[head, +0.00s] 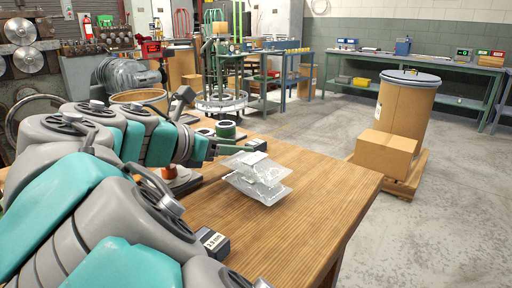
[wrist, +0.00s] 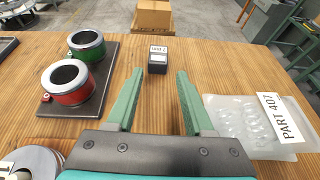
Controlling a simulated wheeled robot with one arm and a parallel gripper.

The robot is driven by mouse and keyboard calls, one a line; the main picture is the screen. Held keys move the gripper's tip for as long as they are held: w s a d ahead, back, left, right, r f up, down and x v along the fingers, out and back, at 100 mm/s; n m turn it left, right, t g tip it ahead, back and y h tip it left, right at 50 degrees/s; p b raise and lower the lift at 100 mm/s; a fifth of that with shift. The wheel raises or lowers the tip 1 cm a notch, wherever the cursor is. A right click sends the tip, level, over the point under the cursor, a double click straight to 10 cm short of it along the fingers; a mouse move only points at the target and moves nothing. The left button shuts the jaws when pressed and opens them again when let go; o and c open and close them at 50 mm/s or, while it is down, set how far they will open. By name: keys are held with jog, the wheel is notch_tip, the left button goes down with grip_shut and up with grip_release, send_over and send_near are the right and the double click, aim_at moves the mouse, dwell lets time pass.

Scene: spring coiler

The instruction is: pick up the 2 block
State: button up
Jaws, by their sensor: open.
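A small dark block (wrist: 157,62) with a white label on top stands on the wooden table, ahead of my gripper in the wrist view. The label seems to carry a 2, but is too small to read surely. In the head view a small dark block (head: 257,145) stands just beyond my fingers. My gripper (wrist: 157,88) is open and empty, its green fingers pointing towards the block, which lies about midway between them and apart from them. In the head view my gripper (head: 222,147) is partly seen from the side. Another labelled block (head: 213,243) is at the near table edge, partly hidden by my arm.
A red ring (wrist: 69,82) and green ring (wrist: 87,46) sit on a dark plate (wrist: 104,82) to the left. Beyond the table, a cardboard box (head: 385,153) stands by a drum (head: 406,105).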

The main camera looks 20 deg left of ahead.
aim_at(256, 147)
jog(key=x, duration=0.5)
jog(key=shift+w+a+r, duration=0.1)
jog(key=shift+r, duration=0.1)
jog(key=shift+c, duration=0.4)
grip_shut()
